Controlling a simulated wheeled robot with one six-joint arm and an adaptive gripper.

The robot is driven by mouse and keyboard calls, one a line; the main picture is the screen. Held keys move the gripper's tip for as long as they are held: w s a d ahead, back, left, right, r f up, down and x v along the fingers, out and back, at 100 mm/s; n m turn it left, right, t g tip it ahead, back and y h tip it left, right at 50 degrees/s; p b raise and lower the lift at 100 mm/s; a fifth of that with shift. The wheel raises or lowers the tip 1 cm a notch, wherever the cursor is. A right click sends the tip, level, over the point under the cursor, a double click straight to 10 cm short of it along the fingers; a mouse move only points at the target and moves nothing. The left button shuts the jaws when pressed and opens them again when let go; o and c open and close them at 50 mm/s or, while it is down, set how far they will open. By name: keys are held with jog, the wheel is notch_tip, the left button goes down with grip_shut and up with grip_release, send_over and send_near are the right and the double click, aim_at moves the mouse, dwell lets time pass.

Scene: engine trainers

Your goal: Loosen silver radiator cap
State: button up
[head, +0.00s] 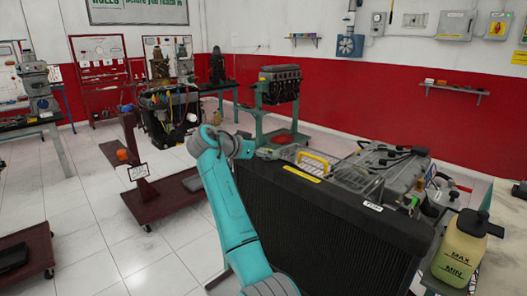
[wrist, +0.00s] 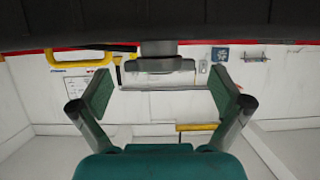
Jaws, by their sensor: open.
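A silver-grey cap (wrist: 158,65) with a wide flange and a narrower neck shows in the wrist view, set against the dark radiator edge at the top of the picture. My gripper (wrist: 161,93) is open, with its green pads to the left and right of the cap and apart from it. The cap lies beyond the pads, roughly centred between them. In the head view the black radiator (head: 330,235) stands at the front of the engine trainer. My teal arm reaches up at its left corner; the cap and fingertips cannot be made out there.
A yellow handle (head: 313,163) stands behind the radiator top, with the engine (head: 385,168) to its right. A yellow coolant bottle (head: 462,245) stands at the right. A red-brown stand (head: 140,180) is at the left. Tiled floor (head: 95,235) is clear between stands.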

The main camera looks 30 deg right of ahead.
jog(key=shift+d, duration=0.15)
jog(key=c, duration=1.2)
jog(key=shift+o, duration=0.2)
jog(key=shift+f+t, duration=0.1)
jog(key=shift+t, duration=0.2)
jog(key=n+t, duration=0.1)
jog(key=n+t+y, duration=0.1)
jog(key=shift+s+d+n+t, duration=0.2)
jog(key=shift+n+t, duration=0.1)
jog(key=shift+n, duration=0.1)
jog(key=n+t+y, duration=0.2)
jog(key=n+t, duration=0.1)
jog(key=shift+s+d+n+y, duration=0.2)
jog(key=shift+n+y, duration=0.1)
jog(key=shift+y, duration=0.1)
jog(key=n+t+y, duration=0.1)
jog(key=n+y, duration=0.1)
jog(key=n+t+y, duration=0.2)
jog(key=shift+s+d, duration=0.15)
jog(key=shift+d, duration=0.05)
jog(key=shift+n+t+y, duration=0.3)
jog(key=shift+n+y, duration=1.1)
jog(key=shift+y, duration=0.2)
